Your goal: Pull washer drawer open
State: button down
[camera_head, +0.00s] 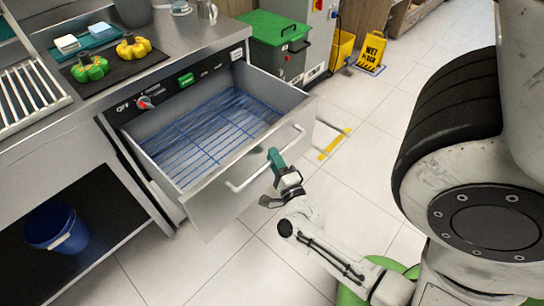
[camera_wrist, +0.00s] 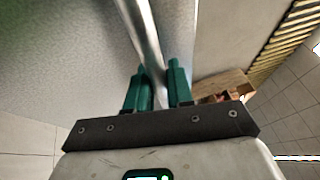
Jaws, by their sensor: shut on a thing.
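The washer drawer (camera_head: 232,192) is pulled well out from the counter front in the head view. A blue wire rack (camera_head: 215,130) lies inside it. A white bar handle (camera_head: 254,177) runs along the drawer's front face. My gripper (camera_head: 275,160) is at the handle, with its green fingers around the bar. In the wrist view the bar (camera_wrist: 143,30) passes between the two green fingertips (camera_wrist: 157,72), and the fingers are shut on it. The part of the bar between the fingers is partly hidden.
A control panel with a knob (camera_head: 145,103) sits above the drawer. A blue bucket (camera_head: 57,228) stands on the lower shelf at left. A green-lidded bin (camera_head: 275,35) and a yellow wet-floor sign (camera_head: 371,52) stand behind. The tiled floor around the drawer front is mostly clear.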

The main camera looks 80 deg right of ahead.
jog(key=shift+f, duration=0.1)
jog(key=c, duration=1.1)
grip_release()
jog(key=b+v, duration=0.1)
jog(key=v, duration=0.9)
jog(key=shift+s+a, duration=0.15)
jog(key=shift+a, duration=0.2)
